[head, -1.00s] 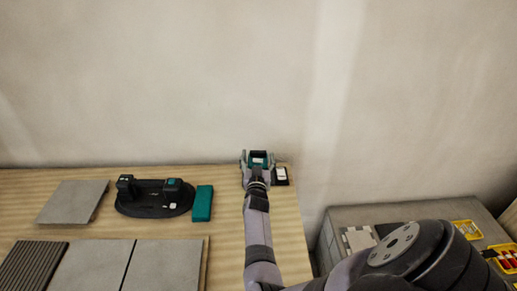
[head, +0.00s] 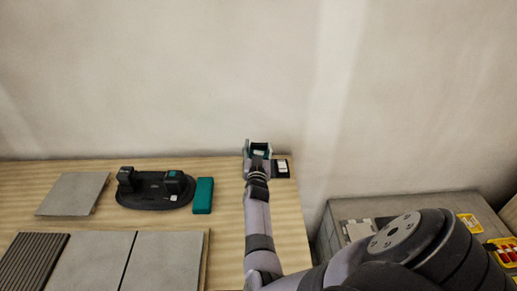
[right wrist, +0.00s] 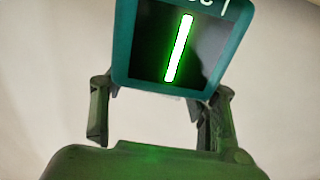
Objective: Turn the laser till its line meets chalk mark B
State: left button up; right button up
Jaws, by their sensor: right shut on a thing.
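The laser (head: 260,144), a small teal and dark box, stands at the back right of the wooden table, near the wall. My right gripper (head: 257,153) is shut on it. In the right wrist view the laser (right wrist: 122,60) shows a teal frame, a dark face with a bright green, slightly tilted bar, and white characters cut off at the top. The gripper's dark fingers (right wrist: 160,112) stand at either side of it. Chalk mark B and a laser line on the wall cannot be made out. My left gripper is not in view.
A small dark box with a white top (head: 282,168) sits just right of the gripper. A teal block (head: 203,195), a black tool on an oval base (head: 153,201) and grey tiles (head: 73,194) lie to the left. A grey case (head: 345,209) with yellow trays (head: 469,225) stands at the right.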

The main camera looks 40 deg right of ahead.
jog(key=shift+s+d, duration=0.1)
jog(key=o, duration=1)
jog(key=shift+s+d, duration=0.1)
jog(key=shift+o, duration=0.2)
